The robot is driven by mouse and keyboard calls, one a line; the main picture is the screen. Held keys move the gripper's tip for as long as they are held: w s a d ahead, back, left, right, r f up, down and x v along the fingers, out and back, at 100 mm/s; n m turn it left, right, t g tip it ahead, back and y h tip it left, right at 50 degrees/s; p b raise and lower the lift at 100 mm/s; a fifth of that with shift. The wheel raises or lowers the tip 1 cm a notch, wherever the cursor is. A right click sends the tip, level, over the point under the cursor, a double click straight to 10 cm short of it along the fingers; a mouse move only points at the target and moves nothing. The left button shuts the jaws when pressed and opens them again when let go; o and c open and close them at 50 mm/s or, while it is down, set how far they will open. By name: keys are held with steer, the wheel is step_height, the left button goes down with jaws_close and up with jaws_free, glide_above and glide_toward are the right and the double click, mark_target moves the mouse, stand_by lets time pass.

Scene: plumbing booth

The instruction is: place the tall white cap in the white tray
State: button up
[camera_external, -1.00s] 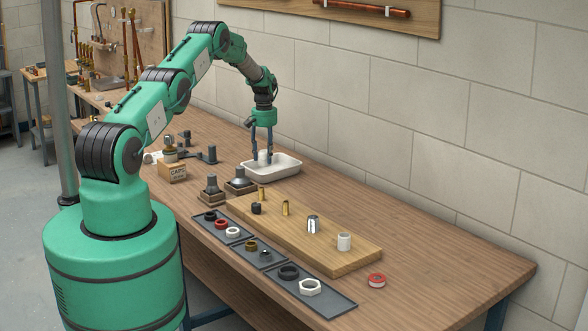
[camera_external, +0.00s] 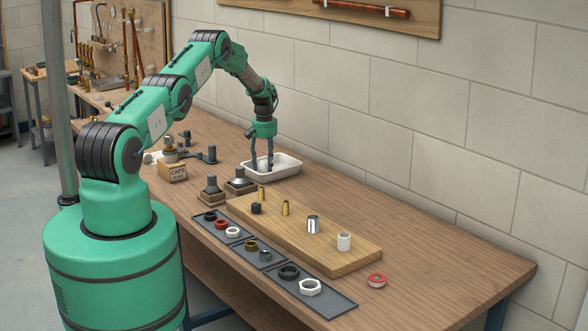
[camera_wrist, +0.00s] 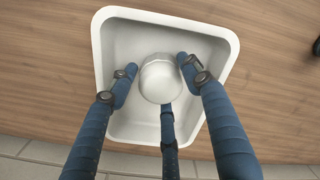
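The tall white cap (camera_external: 264,166) is inside the white tray (camera_external: 286,172), low between my fingers. In the wrist view the cap (camera_wrist: 160,79) shows its round top near the middle of the tray (camera_wrist: 112,40). My gripper (camera_external: 263,166) points down into the tray, its three blue fingers around the cap. In the wrist view my gripper (camera_wrist: 160,77) is open, with a visible gap between the left finger and the cap. The right and lower fingers look very close to the cap. Its base contact with the tray floor is hidden.
A wooden board (camera_external: 350,262) holds brass pieces, a chrome cap (camera_external: 313,225) and another white cylinder (camera_external: 344,241). Dark trays (camera_external: 315,299) with rings and nuts lie in front. A caps box (camera_external: 173,172) stands left. The table right of the white tray is clear.

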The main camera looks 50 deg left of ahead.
mark_target(265, 161)
steer(key=shift+o, duration=0.5)
steer(key=shift+r, duration=0.15)
steer(key=shift+r, duration=0.2)
step_height(265, 161, up, 12)
steer(key=shift+f+b, duration=0.2)
steer(key=shift+b, duration=0.2)
stand_by(0.8)
